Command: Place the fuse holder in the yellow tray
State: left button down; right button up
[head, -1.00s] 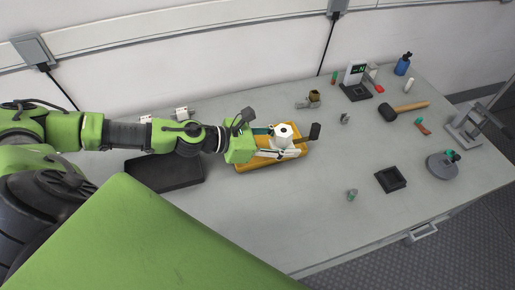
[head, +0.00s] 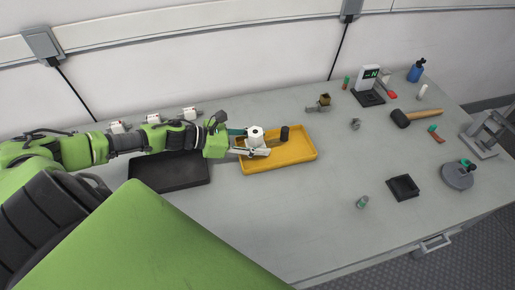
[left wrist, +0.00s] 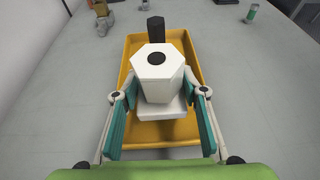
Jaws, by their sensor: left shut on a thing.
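The fuse holder (left wrist: 155,83) is a white hexagonal block with a dark round spot on top and a flat white base; it also shows in the head view (head: 255,138). A dark upright piece (left wrist: 156,30) stands just beyond it; any join between them is hidden. My left gripper (left wrist: 160,112) is shut on the fuse holder, its teal pads on either side of the base. It is over the left part of the yellow tray (head: 285,160). I cannot tell whether the base touches the tray floor. My right gripper is not in view.
A black tray (head: 170,178) lies left of the yellow tray, below my left arm. Several white sockets stand behind the arm. A brass-coloured part (head: 322,101) lies behind, a small cylinder (head: 362,202) to the right. A hammer (head: 415,117) and black square holder (head: 403,187) are further right.

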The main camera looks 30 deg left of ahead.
pick_arm(q)
notch_tip(320, 180, down, 3)
jog(key=shift+a+p, duration=0.15)
jog(key=shift+p, duration=0.3)
jog(key=shift+f, duration=0.1)
jog(key=shift+f, duration=0.1)
jog(key=shift+f+b, duration=0.15)
jog(key=shift+b, duration=0.15)
jog(key=c, duration=1.3)
grip_release()
jog(key=shift+o, duration=0.2)
